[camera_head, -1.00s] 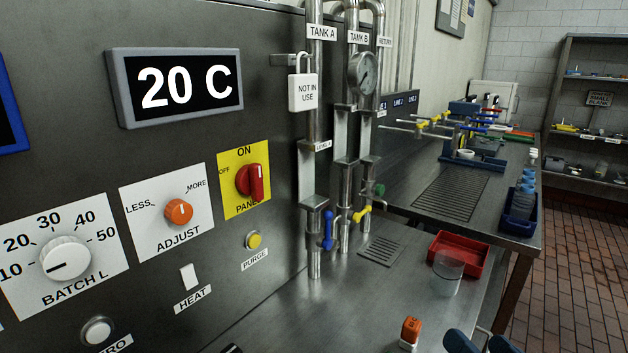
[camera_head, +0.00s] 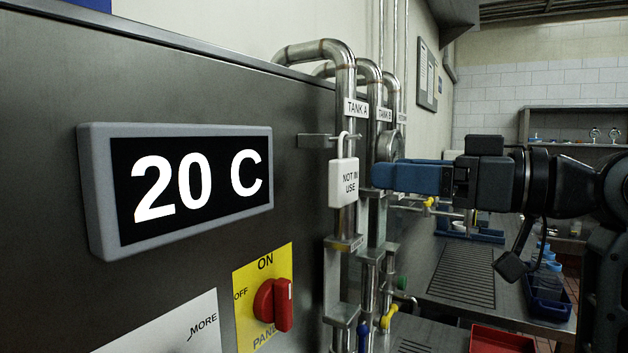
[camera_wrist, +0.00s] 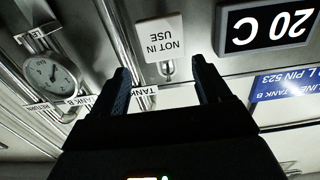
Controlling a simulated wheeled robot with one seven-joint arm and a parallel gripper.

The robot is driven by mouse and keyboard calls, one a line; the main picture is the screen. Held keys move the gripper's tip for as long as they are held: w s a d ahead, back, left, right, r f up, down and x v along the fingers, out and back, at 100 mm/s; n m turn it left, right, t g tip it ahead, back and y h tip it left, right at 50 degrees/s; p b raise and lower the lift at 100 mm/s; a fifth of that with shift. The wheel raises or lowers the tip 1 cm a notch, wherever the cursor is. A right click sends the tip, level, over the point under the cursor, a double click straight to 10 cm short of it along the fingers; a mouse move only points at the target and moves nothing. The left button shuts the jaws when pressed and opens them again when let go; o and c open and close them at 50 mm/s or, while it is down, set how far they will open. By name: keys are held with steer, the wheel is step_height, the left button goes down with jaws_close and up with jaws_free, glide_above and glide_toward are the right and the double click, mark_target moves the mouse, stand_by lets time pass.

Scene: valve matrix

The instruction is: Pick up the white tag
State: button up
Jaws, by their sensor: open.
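The white tag (camera_head: 344,183), lettered "NOT IN USE", hangs by its shackle from a bracket at the Tank A pipe. My gripper (camera_head: 378,177) is level with the tag, with its blue fingers pointing left towards it. In the wrist view the tag (camera_wrist: 160,40) appears upside down, just beyond and between the two fingertips of my open gripper (camera_wrist: 160,68). The fingers are apart and nothing is held. From the head view I cannot tell the exact gap between fingertips and tag.
Vertical pipes (camera_head: 370,255) and a round gauge (camera_wrist: 50,77) stand close beside the tag. The panel with the 20 C display (camera_head: 185,185) is to the left. A red switch (camera_head: 273,304) is below. A bench with a drain grate (camera_head: 462,275) lies behind my arm.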

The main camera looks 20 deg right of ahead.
mark_target(351, 170)
steer(key=shift+w+a+r, duration=0.25)
steer(key=shift+w+a, duration=0.5)
steer(key=shift+w, duration=0.05)
steer(key=shift+f+b+x, duration=0.15)
steer(key=shift+b+x, duration=0.1)
steer(key=shift+x, duration=1.2)
steer(key=shift+f+b+x, duration=0.1)
steer(key=shift+b+x, duration=0.1)
steer(key=shift+x, duration=1.3)
steer(key=shift+s+a, duration=0.1)
steer(key=c, duration=0.7)
